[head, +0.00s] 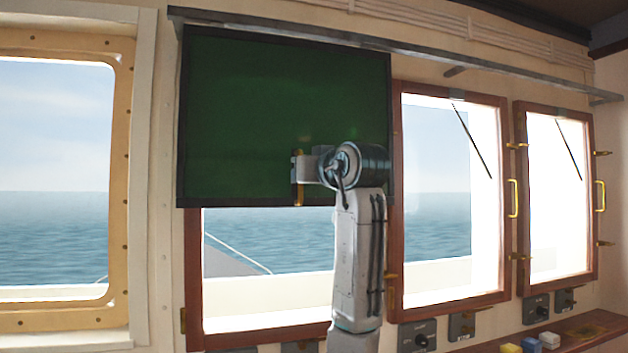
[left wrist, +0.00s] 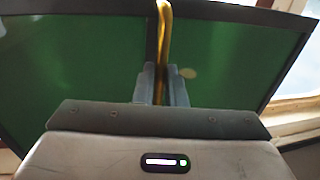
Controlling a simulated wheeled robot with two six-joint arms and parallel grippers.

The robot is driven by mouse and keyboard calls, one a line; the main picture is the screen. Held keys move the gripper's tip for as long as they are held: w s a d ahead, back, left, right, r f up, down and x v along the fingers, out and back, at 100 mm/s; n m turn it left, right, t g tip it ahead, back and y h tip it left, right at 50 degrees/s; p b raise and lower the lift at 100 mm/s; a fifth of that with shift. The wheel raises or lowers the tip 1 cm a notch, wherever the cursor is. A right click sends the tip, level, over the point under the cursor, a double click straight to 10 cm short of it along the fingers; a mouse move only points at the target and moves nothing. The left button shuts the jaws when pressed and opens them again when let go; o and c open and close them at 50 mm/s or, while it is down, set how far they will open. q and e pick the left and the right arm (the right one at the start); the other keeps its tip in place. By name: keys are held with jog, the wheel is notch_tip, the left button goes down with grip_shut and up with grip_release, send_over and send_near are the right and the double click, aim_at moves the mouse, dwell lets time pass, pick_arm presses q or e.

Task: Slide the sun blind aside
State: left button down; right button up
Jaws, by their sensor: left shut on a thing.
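The sun blind (head: 270,100) is a dark green panel with a black frame, hanging from a grey rail (head: 420,58). It covers the upper part of the window at centre left. Its upright brass handle (head: 299,192) is near the lower edge. My left gripper (head: 298,168) is shut on this handle, in front of the blind. In the left wrist view the brass handle (left wrist: 164,45) stands between the two grey fingertips (left wrist: 161,85), with the green blind (left wrist: 90,75) behind. My right gripper is in neither view.
The rail runs on to the right above two wood-framed windows (head: 507,200) and is free there. Brass window handles (head: 514,198) stick out at the right. Switch boxes (head: 418,336) sit below, and a wooden shelf (head: 590,330) with small coloured blocks is at lower right.

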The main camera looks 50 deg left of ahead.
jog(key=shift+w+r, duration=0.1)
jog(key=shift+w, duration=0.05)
pick_arm(q)
jog(key=shift+s, duration=0.1)
jog(key=c, duration=1.6)
grip_release()
jog(key=shift+o, duration=0.6)
jog(key=shift+s+a, duration=0.1)
jog(key=shift+s, duration=0.15)
jog(key=shift+w, duration=0.1)
